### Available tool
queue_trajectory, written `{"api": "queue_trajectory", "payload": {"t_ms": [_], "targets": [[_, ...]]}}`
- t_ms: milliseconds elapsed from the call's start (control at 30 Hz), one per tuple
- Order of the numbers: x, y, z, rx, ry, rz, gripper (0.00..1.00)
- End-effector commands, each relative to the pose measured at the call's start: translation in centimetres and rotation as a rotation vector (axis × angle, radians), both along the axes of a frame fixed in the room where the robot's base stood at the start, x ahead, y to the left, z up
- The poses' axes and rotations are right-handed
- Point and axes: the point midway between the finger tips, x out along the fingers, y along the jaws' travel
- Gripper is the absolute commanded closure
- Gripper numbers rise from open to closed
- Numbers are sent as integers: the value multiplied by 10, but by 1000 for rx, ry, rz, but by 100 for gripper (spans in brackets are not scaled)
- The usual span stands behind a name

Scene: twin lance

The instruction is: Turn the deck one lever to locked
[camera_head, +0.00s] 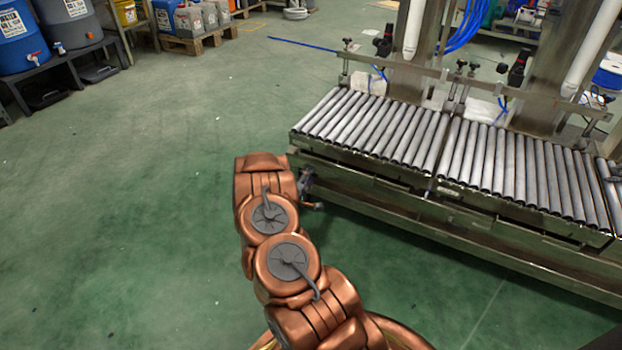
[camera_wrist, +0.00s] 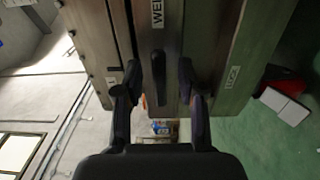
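A black lever (camera_wrist: 158,68) shows in the wrist view on a grey metal face, its long side running up and down the picture. My gripper (camera_wrist: 159,78) is open, with one dark finger on each side of the lever and a visible gap to each. A label reading "LOCK" (camera_wrist: 232,77) is to the right of the lever, and a small label (camera_wrist: 112,78) to its left is unreadable. A partly cut-off label starting "WEI" (camera_wrist: 157,14) is above. In the head view my gripper (camera_head: 309,190) is partly hidden by my copper arm, beside the near left end of the roller deck (camera_head: 370,125). The lever is hidden there.
A second roller deck (camera_head: 530,170) continues to the right on the same metal frame. Uprights and pipes (camera_head: 415,30) rise behind the decks. Green floor (camera_head: 150,200) is clear to the left.

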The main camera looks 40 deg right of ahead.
Motion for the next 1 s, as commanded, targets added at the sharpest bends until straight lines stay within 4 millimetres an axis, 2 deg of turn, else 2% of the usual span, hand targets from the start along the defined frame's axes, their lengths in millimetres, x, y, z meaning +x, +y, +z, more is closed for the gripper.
{"api": "queue_trajectory", "payload": {"t_ms": [200, 467, 833, 1000], "targets": [[4, -13, -1, 2, 1, 0, 60], [5, -14, 0, 1, 0, 1, 60], [5, -13, 0, 1, -1, 1, 98], [5, -13, 0, 1, 0, 1, 100]]}}
